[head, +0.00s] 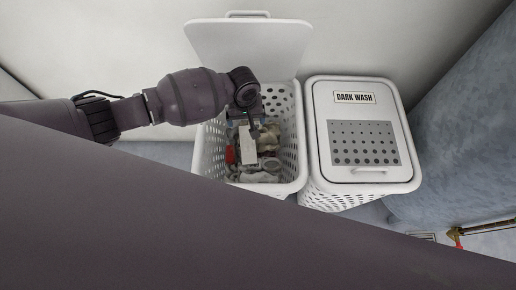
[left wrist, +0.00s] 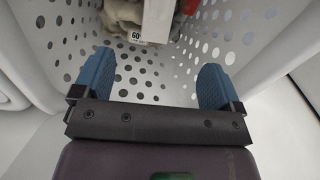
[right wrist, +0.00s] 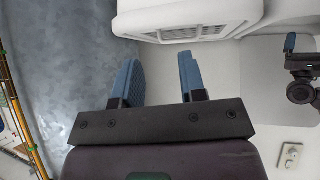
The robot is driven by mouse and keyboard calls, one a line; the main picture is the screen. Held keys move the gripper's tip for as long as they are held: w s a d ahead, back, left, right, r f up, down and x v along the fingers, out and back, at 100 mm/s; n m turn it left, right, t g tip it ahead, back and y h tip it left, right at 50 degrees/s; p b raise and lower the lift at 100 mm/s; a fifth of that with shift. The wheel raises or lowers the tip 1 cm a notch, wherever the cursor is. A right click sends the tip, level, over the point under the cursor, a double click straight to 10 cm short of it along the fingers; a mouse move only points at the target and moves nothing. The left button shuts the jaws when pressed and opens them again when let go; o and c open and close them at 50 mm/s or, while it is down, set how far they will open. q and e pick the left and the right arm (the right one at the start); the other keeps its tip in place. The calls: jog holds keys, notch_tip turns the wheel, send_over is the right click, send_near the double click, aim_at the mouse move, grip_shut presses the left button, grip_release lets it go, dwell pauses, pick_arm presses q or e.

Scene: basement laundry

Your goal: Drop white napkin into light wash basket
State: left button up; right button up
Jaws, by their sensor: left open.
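The open white basket (head: 202,150), next to the one marked dark wash, has its lid (head: 250,45) raised; no light wash label shows. My left gripper (head: 250,122) reaches down into it from above. In the left wrist view its blue fingers (left wrist: 155,80) are wide apart with nothing between them. A white oblong piece (head: 246,147) lies on the laundry inside, below my left gripper; it also shows in the left wrist view (left wrist: 158,20). I cannot tell for sure that it is the white napkin. My right gripper (right wrist: 161,75) is open and empty, away from the baskets.
Crumpled grey and beige laundry (head: 268,140) and a red item (head: 230,155) lie in the open basket. The dark wash basket (head: 365,115) stands close on the right with its lid shut. A blue-grey wall (head: 465,130) and a brass pipe (head: 485,228) are further right.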

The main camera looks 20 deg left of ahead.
pick_arm(q)
jog(key=shift+r, duration=0.1)
notch_tip(320, 180, up, 11)
jog(key=p, duration=0.3)
jog(key=shift+p, duration=0.35)
jog(key=shift+f, duration=0.2)
